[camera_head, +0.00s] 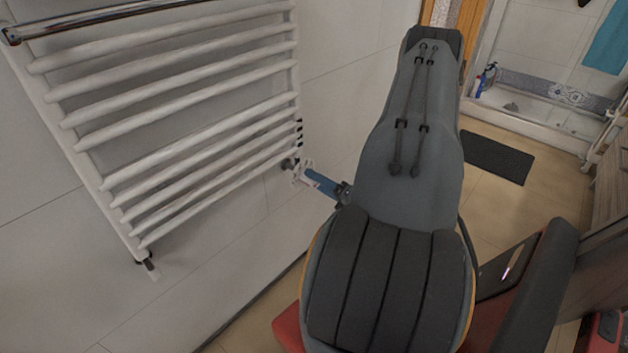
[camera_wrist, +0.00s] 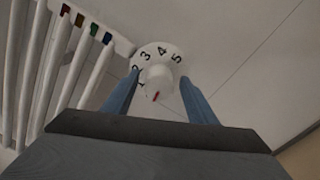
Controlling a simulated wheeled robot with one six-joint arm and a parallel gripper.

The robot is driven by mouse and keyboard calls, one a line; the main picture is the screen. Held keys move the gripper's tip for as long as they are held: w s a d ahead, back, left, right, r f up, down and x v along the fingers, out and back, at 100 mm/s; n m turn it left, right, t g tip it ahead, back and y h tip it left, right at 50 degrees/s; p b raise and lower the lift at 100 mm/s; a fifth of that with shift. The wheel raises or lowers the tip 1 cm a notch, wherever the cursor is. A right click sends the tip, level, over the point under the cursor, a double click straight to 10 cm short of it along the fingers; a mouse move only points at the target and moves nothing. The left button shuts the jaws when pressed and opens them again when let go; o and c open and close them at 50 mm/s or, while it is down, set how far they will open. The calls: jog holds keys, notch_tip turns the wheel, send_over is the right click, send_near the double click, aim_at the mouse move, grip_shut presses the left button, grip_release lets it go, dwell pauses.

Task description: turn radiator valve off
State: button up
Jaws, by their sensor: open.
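The radiator valve (camera_wrist: 158,72) is a white round knob with a dial of black numbers; 2, 3, 4 and 5 can be read. A small red mark shows on its lower front. In the head view the valve (camera_head: 301,172) sits at the lower right corner of the white radiator (camera_head: 190,120), partly hidden. My gripper (camera_wrist: 158,98) is open, with one blue finger on each side of the knob in the wrist view. In the head view my gripper (camera_head: 308,175) is at the valve. I cannot tell whether the fingers touch it.
Tiled wall (camera_head: 345,95) lies behind the radiator and valve. White radiator bars (camera_wrist: 35,75) stand close on the left in the wrist view, with coloured marks near the top. A dark mat (camera_head: 496,157) lies on the floor at right, before a shower tray (camera_head: 540,112).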

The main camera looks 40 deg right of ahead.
jog(key=s, duration=0.6)
jog(key=shift+d, duration=0.2)
jog(key=shift+s, duration=0.15)
